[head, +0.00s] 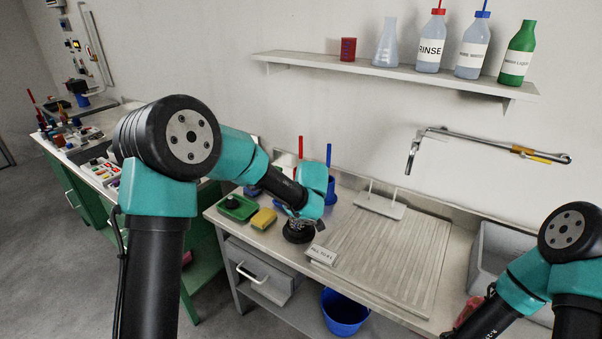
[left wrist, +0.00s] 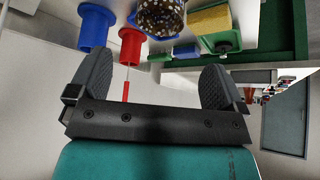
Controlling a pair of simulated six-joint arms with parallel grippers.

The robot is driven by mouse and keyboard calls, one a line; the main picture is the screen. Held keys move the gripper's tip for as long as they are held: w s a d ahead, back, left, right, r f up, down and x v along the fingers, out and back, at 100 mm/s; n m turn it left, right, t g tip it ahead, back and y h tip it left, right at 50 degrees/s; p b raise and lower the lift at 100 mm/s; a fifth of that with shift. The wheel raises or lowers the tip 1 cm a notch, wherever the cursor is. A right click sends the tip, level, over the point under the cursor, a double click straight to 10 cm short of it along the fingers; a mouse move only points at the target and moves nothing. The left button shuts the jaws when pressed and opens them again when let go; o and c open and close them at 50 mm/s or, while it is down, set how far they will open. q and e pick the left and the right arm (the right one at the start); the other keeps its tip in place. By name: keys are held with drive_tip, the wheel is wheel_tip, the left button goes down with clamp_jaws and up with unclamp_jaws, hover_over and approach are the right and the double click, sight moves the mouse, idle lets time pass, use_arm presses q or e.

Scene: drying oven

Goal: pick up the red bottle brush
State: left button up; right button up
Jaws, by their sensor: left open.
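The red bottle brush shows as an upright red handle (head: 300,148) behind my left wrist in the head view. In the left wrist view its thin red handle (left wrist: 126,92) stands out from a red cup (left wrist: 131,45), between my fingers and nearer the left one in the picture. My left gripper (left wrist: 157,64) is open and empty, its two dark fingers spread apart.
A blue handle (head: 328,154) stands in a blue cup (head: 332,191) close to the red one. A yellow sponge (head: 263,220), a green tray (head: 237,207) and a dark round object (head: 298,231) are nearby. A ribbed drainboard (head: 390,250) lies to the right, mostly bare.

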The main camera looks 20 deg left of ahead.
use_arm(q)
drive_tip(key=c, duration=0.9)
